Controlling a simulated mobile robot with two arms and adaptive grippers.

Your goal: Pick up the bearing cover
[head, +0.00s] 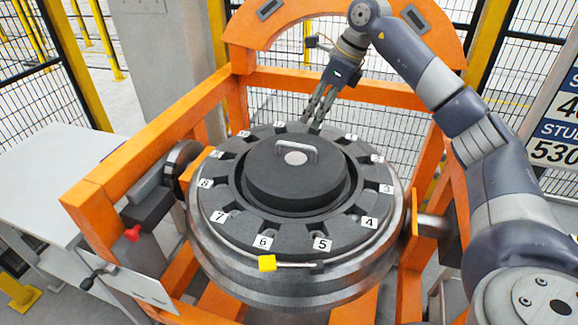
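The bearing cover (297,184) is a dark round disc with a pale bar handle (296,150) on top. It sits in the middle of a wheel-like ring with numbered positions around its rim. My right gripper (312,124) points down over the far side of the ring, behind the cover and apart from its handle. Its two fingers look parted, with nothing seen between them. The fingertips are close to the ring's far rim; whether they touch it, I cannot tell. My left gripper is out of view.
The numbered ring (233,226) is carried in an orange gantry frame (130,172). A grey table (60,165) stands at left, and a sign (560,125) at right. Mesh fencing is behind.

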